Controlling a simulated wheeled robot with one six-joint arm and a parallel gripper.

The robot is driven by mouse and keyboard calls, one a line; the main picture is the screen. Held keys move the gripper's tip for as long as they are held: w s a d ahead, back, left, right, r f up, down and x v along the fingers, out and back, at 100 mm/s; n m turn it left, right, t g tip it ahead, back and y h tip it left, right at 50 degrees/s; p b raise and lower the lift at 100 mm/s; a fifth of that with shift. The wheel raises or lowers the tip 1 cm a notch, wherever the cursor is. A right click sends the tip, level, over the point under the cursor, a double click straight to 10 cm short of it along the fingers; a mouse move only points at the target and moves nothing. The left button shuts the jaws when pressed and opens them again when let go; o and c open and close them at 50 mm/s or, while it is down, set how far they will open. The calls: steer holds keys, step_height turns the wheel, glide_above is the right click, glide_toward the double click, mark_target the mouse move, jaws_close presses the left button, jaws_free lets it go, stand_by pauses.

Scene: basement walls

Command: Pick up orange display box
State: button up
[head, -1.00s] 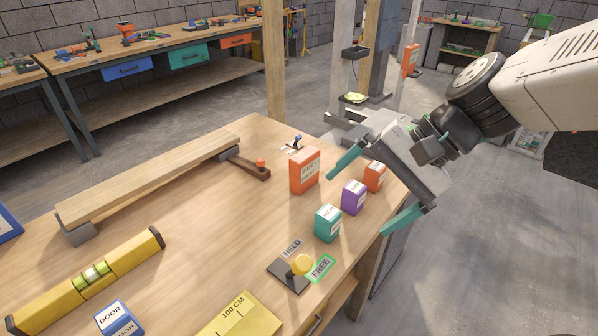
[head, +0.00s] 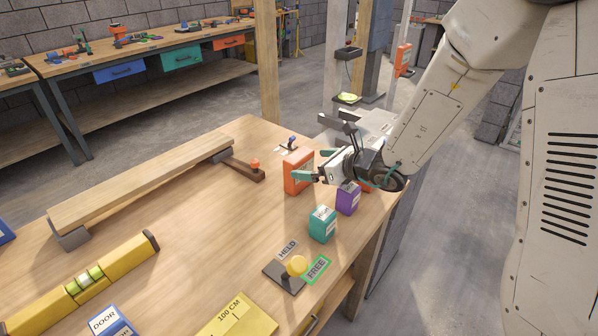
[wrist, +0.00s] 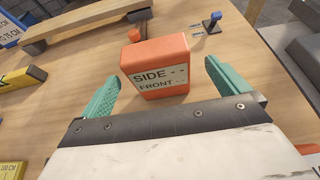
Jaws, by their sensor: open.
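The large orange display box (head: 297,170) stands upright on the wooden workbench, partly hidden by my gripper in the head view. In the wrist view the orange box (wrist: 151,62) shows a white label reading "SIDE" and "FRONT". My gripper (head: 314,165) is open, with its two teal fingers pointing toward the box. In the wrist view the fingers of my gripper (wrist: 160,88) are on either side of the box's near part, with clear gaps, and nothing is held.
A purple box (head: 347,199) and a teal box (head: 322,225) stand nearby on the bench (head: 190,225). A yellow-knobbed lever (head: 296,266) is in front. A yellow level (head: 85,283) and a long wooden plank (head: 145,190) lie to the left.

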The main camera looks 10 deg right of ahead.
mark_target(305, 162)
steer(key=x, duration=0.5)
steer(key=shift+a+r, duration=0.2)
steer(key=shift+a, duration=0.2)
steer(key=c, duration=1)
steer(key=shift+r, duration=0.1)
